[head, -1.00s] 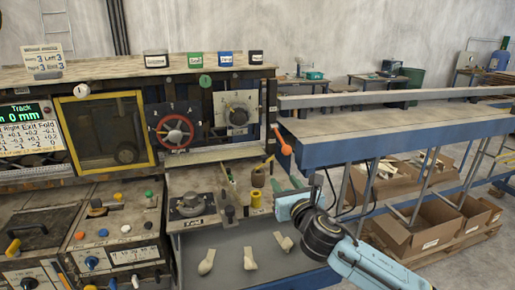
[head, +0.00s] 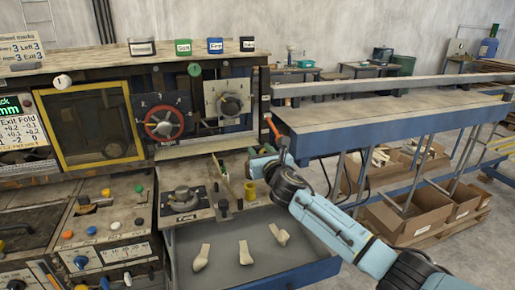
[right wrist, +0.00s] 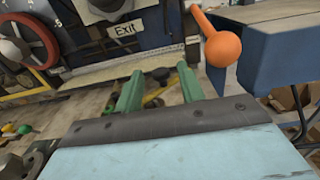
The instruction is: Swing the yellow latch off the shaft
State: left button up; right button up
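A narrow yellow piece (right wrist: 153,99), perhaps the yellow latch, shows between and beyond my right fingers in the right wrist view, with a dark round knob (right wrist: 159,75) beside it. I cannot make out the shaft or whether the latch is on it. In the head view a short yellow cylinder (head: 250,190) stands on the machine's ledge, just below my right gripper (head: 254,167). The two green fingers of the right gripper (right wrist: 157,88) are apart, and nothing is clearly held between them. My left gripper is not in view.
An orange ball-ended lever (right wrist: 222,47) stands close on the right of my right gripper. The machine front has a red handwheel (head: 164,122) and a grey dial (head: 230,104). A tray (head: 222,264) with several pale pieces lies below. A long blue-sided bench (head: 390,135) extends right.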

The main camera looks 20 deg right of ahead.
aim_at(258, 147)
jog(key=shift+w, duration=1.5)
grip_shut()
